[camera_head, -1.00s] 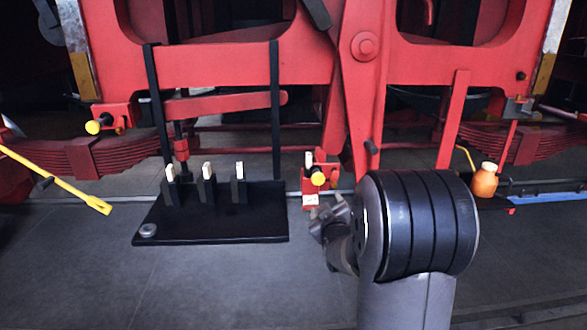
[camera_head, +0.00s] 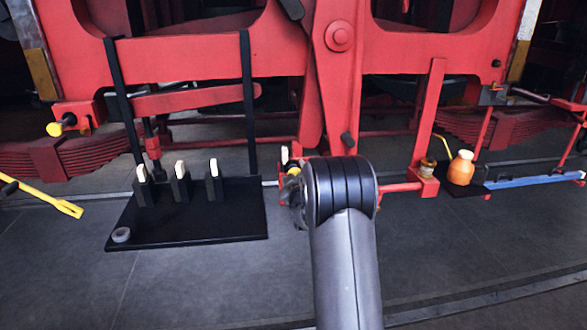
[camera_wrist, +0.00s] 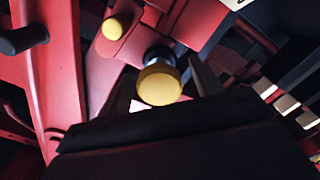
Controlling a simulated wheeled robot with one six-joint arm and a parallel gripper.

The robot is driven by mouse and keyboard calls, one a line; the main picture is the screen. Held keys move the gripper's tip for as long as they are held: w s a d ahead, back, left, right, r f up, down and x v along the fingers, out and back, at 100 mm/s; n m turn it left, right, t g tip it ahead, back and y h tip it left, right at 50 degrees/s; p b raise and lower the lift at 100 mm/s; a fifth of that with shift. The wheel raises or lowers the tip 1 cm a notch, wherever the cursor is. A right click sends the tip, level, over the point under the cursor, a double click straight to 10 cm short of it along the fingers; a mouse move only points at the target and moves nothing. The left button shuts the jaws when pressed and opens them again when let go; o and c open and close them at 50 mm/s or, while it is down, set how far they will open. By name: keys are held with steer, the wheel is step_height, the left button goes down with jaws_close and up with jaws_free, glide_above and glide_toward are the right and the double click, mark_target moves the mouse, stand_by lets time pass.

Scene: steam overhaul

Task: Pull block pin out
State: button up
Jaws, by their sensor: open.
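The block pin shows as a yellow round knob (camera_wrist: 160,84) on a dark collar, set in a red block, in the wrist view. In the head view the same yellow knob (camera_head: 294,171) is partly hidden behind my gripper. My gripper (camera_wrist: 164,80) is open, with dark fingers reaching up on both sides of the knob. Whether the fingers touch it I cannot tell. In the head view my gripper (camera_head: 291,194) is mostly hidden by my wrist, close in front of the red block.
A black board (camera_head: 190,232) with several upright white-topped blocks lies to the left. A yellow bar (camera_head: 40,197) is at far left. An orange jar (camera_head: 461,168) stands to the right. A red lever (camera_head: 337,80) hangs above. The front floor is clear.

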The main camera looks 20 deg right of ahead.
steer(key=shift+x, duration=0.8)
steer(key=shift+c, duration=0.3)
jaws_close()
steer(key=shift+s+f+b, duration=0.1)
steer(key=shift+s+b, duration=0.2)
steer(key=b+v, duration=0.2)
steer(key=v, duration=0.2)
steer(key=shift+a, duration=0.1)
